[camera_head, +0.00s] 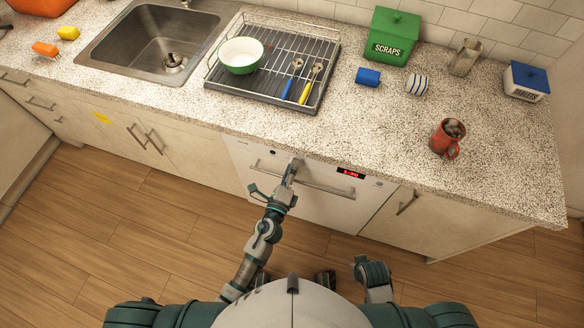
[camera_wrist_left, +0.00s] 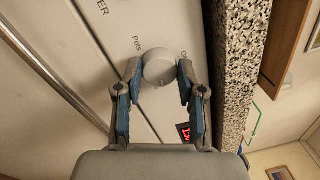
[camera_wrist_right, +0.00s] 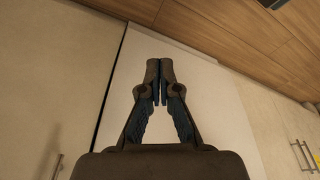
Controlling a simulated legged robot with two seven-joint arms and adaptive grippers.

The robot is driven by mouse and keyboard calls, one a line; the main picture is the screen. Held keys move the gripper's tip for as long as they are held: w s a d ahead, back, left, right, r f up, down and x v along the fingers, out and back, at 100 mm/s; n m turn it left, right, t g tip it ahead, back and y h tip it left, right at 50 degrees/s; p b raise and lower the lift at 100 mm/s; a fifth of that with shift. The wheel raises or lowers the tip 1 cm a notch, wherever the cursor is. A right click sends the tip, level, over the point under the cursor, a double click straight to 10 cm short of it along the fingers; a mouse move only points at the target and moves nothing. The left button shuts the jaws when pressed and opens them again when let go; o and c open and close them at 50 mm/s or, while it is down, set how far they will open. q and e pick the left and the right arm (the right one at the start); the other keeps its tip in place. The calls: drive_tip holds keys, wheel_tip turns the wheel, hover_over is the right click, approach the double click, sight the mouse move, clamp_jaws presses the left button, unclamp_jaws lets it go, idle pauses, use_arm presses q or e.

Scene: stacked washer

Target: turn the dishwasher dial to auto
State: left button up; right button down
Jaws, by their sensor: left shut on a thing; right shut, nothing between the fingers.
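The white dishwasher (camera_head: 315,205) is under the counter, with a red lit display (camera_head: 351,173) and a bar handle (camera_head: 320,187). My left gripper (camera_head: 294,165) is at its upper front panel. In the left wrist view, the round grey-white dial (camera_wrist_left: 159,68) sits between the fingertips of my left gripper (camera_wrist_left: 159,76), which are shut on its sides. My right gripper (camera_wrist_right: 160,75) is shut and empty, facing a pale panel in the right wrist view. Its fingers do not show in the head view.
The countertop (camera_head: 210,120) overhangs the dishwasher front, and its speckled edge runs close beside the dial in the left wrist view (camera_wrist_left: 238,75). A dish rack (camera_head: 325,75), a sink (camera_head: 150,45) and a red mug (camera_head: 447,140) are on top. The floor in front is clear.

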use_arm(q)
drive_tip(key=shift+s+f+m+p, duration=0.15)
drive_tip(key=shift+m+p, duration=0.1)
drive_tip(key=shift+m, duration=0.9)
drive_tip(key=shift+w+f+m+p, duration=0.1)
drive_tip(key=shift+m+p, duration=0.1)
drive_tip(key=shift+m, duration=0.95)
use_arm(e)
drive_tip(key=shift+s+x, duration=0.15)
drive_tip(key=shift+x, duration=0.75)
drive_tip(key=shift+s+x, duration=0.1)
drive_tip(key=shift+x, duration=0.8)
use_arm(q)
drive_tip(key=o, duration=1.1)
drive_tip(key=shift+c, duration=0.2)
drive_tip(key=shift+o, duration=0.4)
drive_tip(key=shift+r, duration=0.1)
use_arm(e)
drive_tip(key=shift+f, duration=0.1)
